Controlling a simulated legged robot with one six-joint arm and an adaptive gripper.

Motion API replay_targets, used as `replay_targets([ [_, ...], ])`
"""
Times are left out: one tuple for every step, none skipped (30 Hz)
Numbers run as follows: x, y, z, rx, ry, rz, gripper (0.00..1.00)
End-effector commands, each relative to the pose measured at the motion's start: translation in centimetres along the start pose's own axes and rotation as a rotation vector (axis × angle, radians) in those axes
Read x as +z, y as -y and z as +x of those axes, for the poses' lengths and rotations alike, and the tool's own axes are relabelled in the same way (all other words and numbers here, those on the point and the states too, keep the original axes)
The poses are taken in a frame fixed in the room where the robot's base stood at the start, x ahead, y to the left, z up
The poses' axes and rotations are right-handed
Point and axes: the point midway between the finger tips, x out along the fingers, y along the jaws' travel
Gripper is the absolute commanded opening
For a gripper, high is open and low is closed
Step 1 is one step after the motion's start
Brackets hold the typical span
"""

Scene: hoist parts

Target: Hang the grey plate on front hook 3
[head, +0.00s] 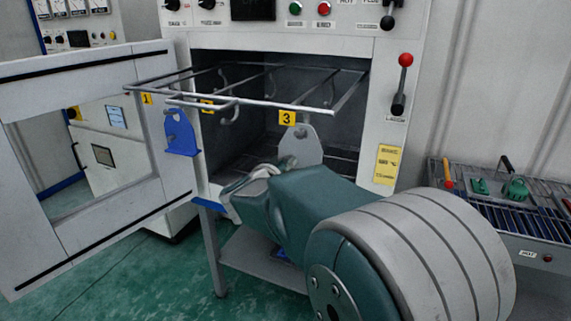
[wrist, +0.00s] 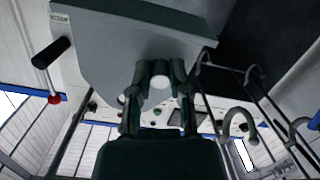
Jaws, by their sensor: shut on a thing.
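The grey plate (head: 300,145) is upright just below the yellow label 3 (head: 287,118) at the front of the wire rack. In the wrist view the grey plate (wrist: 105,55) fills the upper left, with a round hole by the fingers. My gripper (wrist: 160,72) is shut on the grey plate near that hole. In the head view my arm reaches in from the lower right and hides the plate's lower part. Bare hooks (wrist: 236,122) show right of the plate in the wrist view. I cannot tell whether hook 3 touches the plate.
A blue plate (head: 180,133) hangs under the rack (head: 240,102) between labels 1 and 2. The oven door (head: 30,75) stands open at the left. A red-knobbed lever (head: 403,80) is on the oven's right side. A tool bench (head: 500,205) stands at the right.

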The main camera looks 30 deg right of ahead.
Motion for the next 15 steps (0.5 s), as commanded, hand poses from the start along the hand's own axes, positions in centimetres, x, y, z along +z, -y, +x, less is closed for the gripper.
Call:
replay_targets([
  [-0.21,-0.06,-0.01,0.001,-0.004,0.001,0.00],
  [-0.21,-0.06,-0.01,0.001,-0.004,0.001,0.00],
  [-0.18,-0.06,-0.01,0.001,-0.004,0.001,0.00],
  [-0.15,-0.05,0.00,0.001,-0.004,0.001,0.00],
  [-0.11,-0.04,0.01,0.001,-0.004,0.001,0.00],
  [-0.03,-0.03,0.02,0.001,-0.004,0.001,0.00],
  [0.03,-0.02,0.04,0.001,-0.004,0.001,0.00],
  [0.09,-0.01,0.05,0.001,-0.004,0.000,0.00],
  [0.18,0.00,0.07,0.001,-0.004,0.000,0.00],
  [0.24,0.01,0.08,0.001,-0.004,0.000,0.00],
  [0.31,0.02,0.09,0.001,-0.004,0.000,0.00],
  [0.39,0.03,0.11,0.001,-0.004,0.000,0.00],
  [0.45,0.04,0.12,0.002,-0.004,0.000,0.00],
  [0.50,0.05,0.13,0.001,-0.004,0.001,0.00],
  [0.56,0.06,0.14,0.001,-0.004,0.001,0.00],
])
